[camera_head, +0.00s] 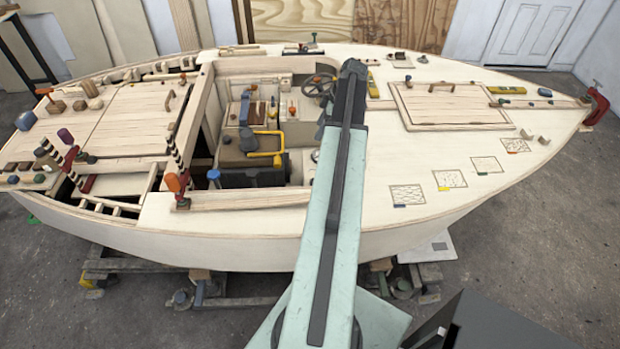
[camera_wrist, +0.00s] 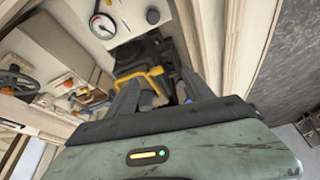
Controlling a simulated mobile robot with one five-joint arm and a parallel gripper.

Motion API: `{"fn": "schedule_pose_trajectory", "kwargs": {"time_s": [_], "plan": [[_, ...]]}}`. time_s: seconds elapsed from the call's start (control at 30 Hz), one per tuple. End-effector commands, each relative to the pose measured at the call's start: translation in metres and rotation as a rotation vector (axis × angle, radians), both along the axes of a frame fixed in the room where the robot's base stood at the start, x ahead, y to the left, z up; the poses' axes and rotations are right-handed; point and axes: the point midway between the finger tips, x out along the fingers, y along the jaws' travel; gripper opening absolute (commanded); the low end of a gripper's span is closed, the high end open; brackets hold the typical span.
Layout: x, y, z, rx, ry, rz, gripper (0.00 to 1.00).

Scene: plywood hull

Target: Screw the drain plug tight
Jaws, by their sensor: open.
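I cannot make out the drain plug with certainty in either view. My gripper (camera_wrist: 160,88) shows in the wrist view as two dark fingers spread apart with nothing held between them. It points down into the open cockpit of the plywood hull (camera_head: 250,240). Beyond the fingers is a black engine-like unit (camera_wrist: 158,50) with a yellow handle (camera_wrist: 140,76). In the head view the yellow handle (camera_head: 266,146) stands in the cockpit, left of my arm. My arm hides part of the cockpit's right side, and my fingers are not clear there.
A round gauge (camera_wrist: 102,26) and a steering wheel (camera_head: 319,86) are in the cockpit. The cockpit edge (camera_wrist: 235,45) runs close to the right of my fingers. A raised hatch (camera_head: 450,105) and several small items lie on the deck. Open floor (camera_head: 530,240) is at the right.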

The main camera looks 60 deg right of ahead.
Motion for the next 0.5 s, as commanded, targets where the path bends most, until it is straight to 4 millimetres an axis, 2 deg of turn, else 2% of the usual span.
{"fn": "schedule_pose_trajectory", "kwargs": {"time_s": [0.03,0.2,0.37,0.5], "plan": [[-0.006,-0.002,-0.013,0.000,0.001,-0.009,0.61],[-0.021,-0.010,-0.037,-0.001,0.001,-0.034,0.61],[-0.024,-0.011,-0.069,-0.001,0.001,-0.039,0.61],[-0.025,-0.011,-0.107,-0.001,0.001,-0.039,0.61]]}}
